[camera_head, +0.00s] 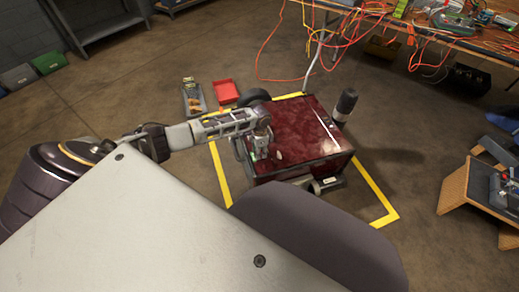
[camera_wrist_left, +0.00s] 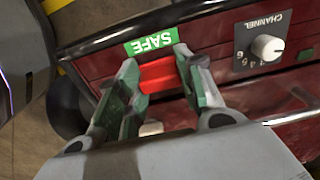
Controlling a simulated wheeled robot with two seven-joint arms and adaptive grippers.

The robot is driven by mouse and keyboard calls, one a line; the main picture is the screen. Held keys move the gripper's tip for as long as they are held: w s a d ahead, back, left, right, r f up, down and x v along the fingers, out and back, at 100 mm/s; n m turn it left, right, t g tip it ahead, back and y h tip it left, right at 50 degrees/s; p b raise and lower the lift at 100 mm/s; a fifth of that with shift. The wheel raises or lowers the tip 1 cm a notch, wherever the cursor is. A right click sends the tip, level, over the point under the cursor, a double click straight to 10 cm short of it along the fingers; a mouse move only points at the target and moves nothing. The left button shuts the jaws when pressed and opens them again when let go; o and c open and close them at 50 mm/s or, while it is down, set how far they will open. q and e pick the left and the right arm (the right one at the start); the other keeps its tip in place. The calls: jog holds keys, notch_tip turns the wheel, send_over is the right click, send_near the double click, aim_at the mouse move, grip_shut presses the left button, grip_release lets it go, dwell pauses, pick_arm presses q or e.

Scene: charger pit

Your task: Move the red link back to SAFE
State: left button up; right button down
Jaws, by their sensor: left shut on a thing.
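The red link (camera_wrist_left: 158,75) shows in the left wrist view between the fingers of my left gripper (camera_wrist_left: 155,85). The gripper is shut on it. The green SAFE label (camera_wrist_left: 151,41) is on the dark red panel just beyond the link. The link looks close to the label, but whether it is fully seated cannot be told. In the head view my left gripper (camera_head: 262,143) is at the left side of the dark red machine (camera_head: 305,130); the link is hidden there. My right gripper is not in view.
A CHANNEL knob (camera_wrist_left: 267,47) is right of the SAFE label. Yellow tape (camera_head: 221,175) surrounds the machine on the floor. A red tray (camera_head: 226,92) and a grey tray (camera_head: 193,99) lie behind it. A cable-covered bench (camera_head: 450,40) stands at back right.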

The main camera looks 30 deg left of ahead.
pick_arm(q)
jog(key=shift+f, duration=0.1)
jog(key=o, duration=1.2)
jog(key=shift+r, duration=6)
